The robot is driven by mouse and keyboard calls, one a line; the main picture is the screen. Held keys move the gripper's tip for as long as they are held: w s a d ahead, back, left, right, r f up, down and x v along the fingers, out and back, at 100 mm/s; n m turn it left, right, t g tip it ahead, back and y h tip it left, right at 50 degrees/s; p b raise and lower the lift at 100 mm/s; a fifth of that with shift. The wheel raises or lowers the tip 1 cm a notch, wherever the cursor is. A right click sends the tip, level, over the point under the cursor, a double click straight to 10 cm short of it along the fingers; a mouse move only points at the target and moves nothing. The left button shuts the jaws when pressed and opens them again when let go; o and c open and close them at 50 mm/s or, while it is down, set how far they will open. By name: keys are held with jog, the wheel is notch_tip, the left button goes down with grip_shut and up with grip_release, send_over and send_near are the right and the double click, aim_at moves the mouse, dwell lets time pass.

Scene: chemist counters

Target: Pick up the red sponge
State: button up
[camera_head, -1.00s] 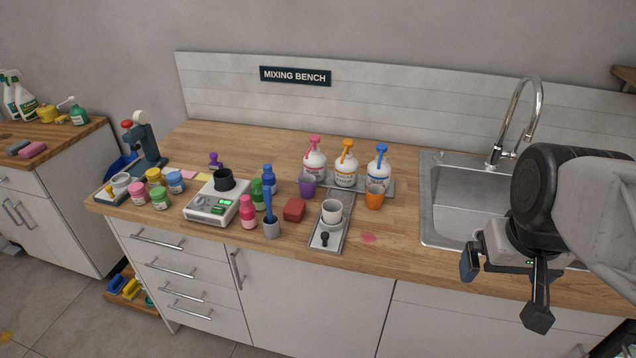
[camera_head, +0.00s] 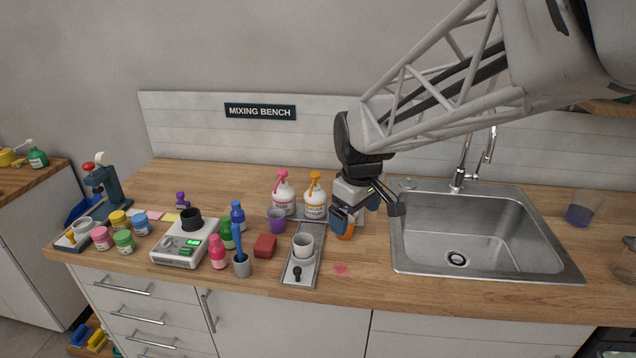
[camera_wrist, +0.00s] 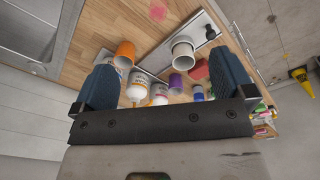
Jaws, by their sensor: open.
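The red sponge (camera_head: 265,246) is a small red block lying on the wooden counter. In the head view it sits between the grey cup with a blue tool and the metal tray with a white cup. My gripper (camera_head: 366,212) is open and empty, to the right of the sponge and above the counter, in front of the orange cup. In the wrist view the open fingers (camera_wrist: 171,85) frame the bottles and cups. A red shape there (camera_wrist: 200,70), beside the purple cup, appears to be the sponge, partly hidden by a finger.
A white cup (camera_head: 303,243) stands on the metal tray (camera_head: 301,273) right of the sponge. The purple cup (camera_head: 277,221) and pump bottles (camera_head: 284,196) stand behind it. The grey cup (camera_head: 242,265) is close on its left. The sink (camera_head: 480,240) is at right.

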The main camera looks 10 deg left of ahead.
jog(key=w+a+f+n, duration=0.2)
jog(key=w+a+f, duration=0.1)
jog(key=a, duration=0.3)
jog(key=w+a+f+n, duration=0.2)
jog(key=w+a+f, duration=0.1)
jog(key=a, duration=0.3)
jog(key=n+g, duration=0.1)
jog(key=n, duration=0.2)
send_over(268, 242)
notch_tip(268, 242, down, 6)
jog(key=shift+d+r, duration=0.1)
jog(key=shift+r, duration=0.15)
jog(key=shift+f, duration=1.3)
jog(key=shift+f, duration=2.6)
jog(key=c, duration=1.1)
